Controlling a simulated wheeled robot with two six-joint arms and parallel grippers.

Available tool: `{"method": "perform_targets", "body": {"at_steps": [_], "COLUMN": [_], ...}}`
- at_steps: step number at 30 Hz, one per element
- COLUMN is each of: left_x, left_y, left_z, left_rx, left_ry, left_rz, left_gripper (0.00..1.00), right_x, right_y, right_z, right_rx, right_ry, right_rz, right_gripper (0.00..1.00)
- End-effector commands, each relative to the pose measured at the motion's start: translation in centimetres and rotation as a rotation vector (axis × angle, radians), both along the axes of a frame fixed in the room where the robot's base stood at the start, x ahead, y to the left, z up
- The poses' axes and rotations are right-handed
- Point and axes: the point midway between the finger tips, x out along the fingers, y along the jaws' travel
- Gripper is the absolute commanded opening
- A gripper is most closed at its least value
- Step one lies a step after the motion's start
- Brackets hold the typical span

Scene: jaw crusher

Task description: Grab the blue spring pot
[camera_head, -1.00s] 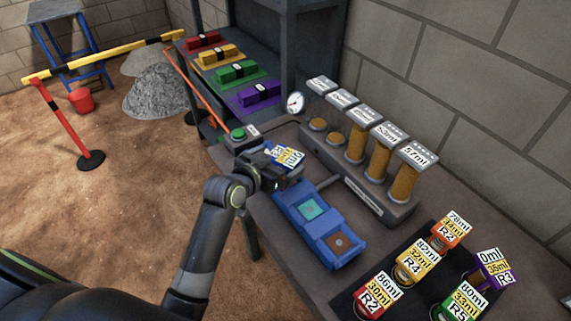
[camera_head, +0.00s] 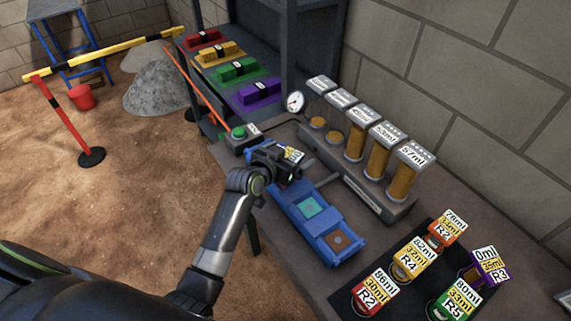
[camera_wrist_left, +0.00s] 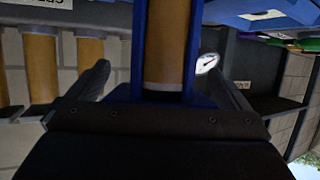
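The blue spring pot shows in the head view mainly by its white and yellow label (camera_head: 294,154), just beyond the blue tray's far end; my gripper hides most of its body. In the left wrist view, a blue frame around an amber cylinder (camera_wrist_left: 167,45), apparently this pot, stands between the fingers. My left gripper (camera_head: 288,168) is at the pot. Its two fingers (camera_wrist_left: 162,80) are spread, with a visible gap on each side of the blue frame. My right gripper is in neither view.
The blue tray (camera_head: 329,241) lies right in front of the gripper. A rack of amber cylinders (camera_head: 378,200) stands to its right, with a gauge (camera_head: 294,102) behind. A green button box (camera_head: 238,133) is at the left. Several labelled pots stand on a dark mat (camera_head: 400,238).

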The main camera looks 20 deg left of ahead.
Motion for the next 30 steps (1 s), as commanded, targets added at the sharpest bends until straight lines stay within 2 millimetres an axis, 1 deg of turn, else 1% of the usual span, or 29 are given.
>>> {"method": "perform_targets", "body": {"at_steps": [1,12,13,14,19,22,26,30], "left_x": [0.0,0.0,0.0,0.0,0.0,0.0,0.1,0.1], "left_y": [0.0,0.0,0.0,0.0,0.0,0.0,0.0,0.0], "left_z": [0.0,0.0,0.1,0.1,0.2,0.8,2.9,5.9], "left_rx": [0.0,0.0,0.0,0.0,0.0,0.001,0.002,0.001], "left_ry": [0.0,0.001,-0.001,-0.001,-0.002,-0.004,-0.009,-0.01], "left_rz": [0.0,0.0,0.0,0.0,0.0,-0.001,-0.001,-0.002], "left_gripper": [0.93,0.45,0.45,0.41,0.41,0.41,0.41,0.41], "right_x": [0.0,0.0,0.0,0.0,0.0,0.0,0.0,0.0], "right_y": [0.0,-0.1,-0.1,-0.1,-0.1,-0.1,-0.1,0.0], "right_z": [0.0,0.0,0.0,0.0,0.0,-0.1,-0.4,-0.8], "right_rx": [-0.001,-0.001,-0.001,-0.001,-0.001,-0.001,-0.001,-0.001], "right_ry": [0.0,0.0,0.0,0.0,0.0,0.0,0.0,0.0], "right_rz": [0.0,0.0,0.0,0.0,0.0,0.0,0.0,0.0], "right_gripper": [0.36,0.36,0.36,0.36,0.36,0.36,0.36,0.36]}}
